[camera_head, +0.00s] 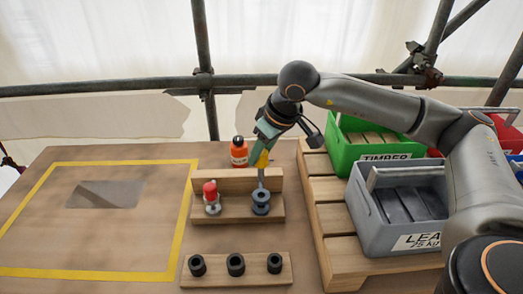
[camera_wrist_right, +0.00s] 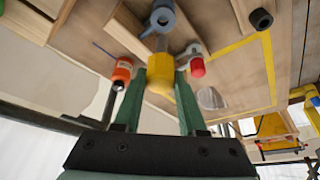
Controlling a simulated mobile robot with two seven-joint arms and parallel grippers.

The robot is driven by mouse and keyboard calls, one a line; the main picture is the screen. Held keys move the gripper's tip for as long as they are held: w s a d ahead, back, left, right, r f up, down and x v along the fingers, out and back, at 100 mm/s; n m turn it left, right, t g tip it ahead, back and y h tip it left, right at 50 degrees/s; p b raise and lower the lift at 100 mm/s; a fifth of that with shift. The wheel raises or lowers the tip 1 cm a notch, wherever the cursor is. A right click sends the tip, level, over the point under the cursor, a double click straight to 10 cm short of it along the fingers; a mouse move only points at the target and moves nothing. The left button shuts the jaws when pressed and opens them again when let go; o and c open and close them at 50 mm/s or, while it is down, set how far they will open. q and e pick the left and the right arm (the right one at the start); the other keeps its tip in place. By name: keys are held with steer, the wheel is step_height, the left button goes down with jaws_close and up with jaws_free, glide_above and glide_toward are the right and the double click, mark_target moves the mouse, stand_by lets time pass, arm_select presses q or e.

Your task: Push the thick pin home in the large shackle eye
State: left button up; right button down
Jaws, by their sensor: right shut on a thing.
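The thick pin has a yellow head (camera_head: 262,160) and a grey shaft. My right gripper (camera_head: 264,146) is shut on the yellow head, above the shackle stand. In the right wrist view the yellow head (camera_wrist_right: 160,74) sits between the green fingers (camera_wrist_right: 154,78). The large shackle eye (camera_head: 261,205) is a blue-grey ring on the wooden stand, and it also shows in the right wrist view (camera_wrist_right: 163,17). The shaft is nearly upright and its lower end meets the eye's top opening; I cannot tell how deep it sits. Some shaft shows between head and eye. My left gripper is not in view.
A red-headed pin (camera_head: 210,191) stands in a smaller fitting left of the large eye. An orange bottle (camera_head: 239,152) stands behind. A wooden strip (camera_head: 215,280) with 3 black rings lies in front. Green (camera_head: 361,155) and grey (camera_head: 377,222) bins stand right.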

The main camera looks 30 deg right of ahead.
mark_target(261, 165)
step_height(261, 165, down, 2)
steer(key=shift+f+b, duration=0.2)
steer(key=shift+b, duration=0.5)
steer(key=shift+f+b, duration=0.7)
steer(key=shift+f, duration=0.05)
arm_select(q)
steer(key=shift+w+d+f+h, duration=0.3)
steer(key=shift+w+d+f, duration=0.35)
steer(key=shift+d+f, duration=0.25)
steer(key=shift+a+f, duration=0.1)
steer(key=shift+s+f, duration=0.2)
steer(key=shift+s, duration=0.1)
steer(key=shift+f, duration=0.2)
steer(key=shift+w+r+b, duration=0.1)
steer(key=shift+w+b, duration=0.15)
steer(key=shift+b, duration=0.1)
